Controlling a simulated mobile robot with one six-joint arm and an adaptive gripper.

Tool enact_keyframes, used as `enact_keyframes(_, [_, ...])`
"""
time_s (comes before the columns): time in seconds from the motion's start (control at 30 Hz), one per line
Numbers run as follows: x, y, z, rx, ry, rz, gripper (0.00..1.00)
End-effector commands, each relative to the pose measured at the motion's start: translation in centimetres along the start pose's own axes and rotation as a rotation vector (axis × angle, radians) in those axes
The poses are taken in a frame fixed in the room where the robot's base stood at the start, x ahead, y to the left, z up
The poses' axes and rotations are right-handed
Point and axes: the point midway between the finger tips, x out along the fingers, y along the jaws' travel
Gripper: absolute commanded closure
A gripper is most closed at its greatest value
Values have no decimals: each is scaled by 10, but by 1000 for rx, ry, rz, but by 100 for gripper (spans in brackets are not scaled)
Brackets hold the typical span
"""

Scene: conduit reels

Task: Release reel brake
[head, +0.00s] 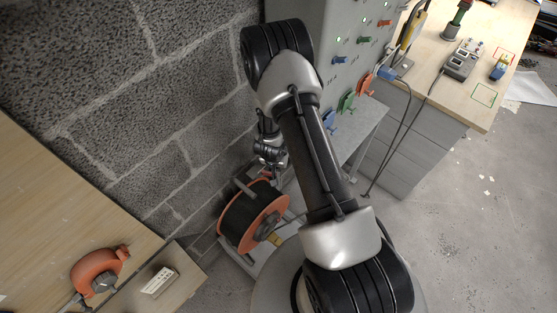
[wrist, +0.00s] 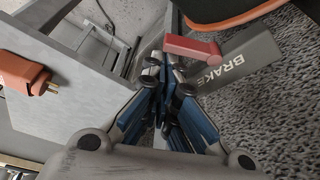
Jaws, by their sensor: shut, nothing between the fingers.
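The cable reel (head: 247,216) has orange flanges and dark windings and stands on a low base by the block wall. In the wrist view its orange rim (wrist: 232,14) crosses the top right. A red brake lever (wrist: 192,48) lies beside a grey plate marked BRAKE (wrist: 238,62). My gripper (wrist: 162,64) is shut and empty, its fingertips close to the left end of the red lever. I cannot tell whether they touch it.
An orange plug-like part (wrist: 22,74) is on a grey panel at left in the wrist view. A grey cabinet (head: 330,45) with coloured connectors stands beyond my arm. A wooden bench (head: 60,200) with an orange tool (head: 97,270) is at left. Open floor lies at right.

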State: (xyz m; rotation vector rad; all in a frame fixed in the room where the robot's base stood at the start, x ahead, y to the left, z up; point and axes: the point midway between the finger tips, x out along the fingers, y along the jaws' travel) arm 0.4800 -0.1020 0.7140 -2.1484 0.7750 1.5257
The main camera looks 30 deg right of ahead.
Motion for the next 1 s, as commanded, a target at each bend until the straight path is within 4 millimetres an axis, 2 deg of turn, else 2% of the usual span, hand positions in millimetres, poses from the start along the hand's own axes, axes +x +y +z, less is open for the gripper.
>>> enact_keyframes(0.47, [-2,0,3,4,1,0,100])
enact_keyframes(1.0, [-4,2,7,89,-1,31,100])
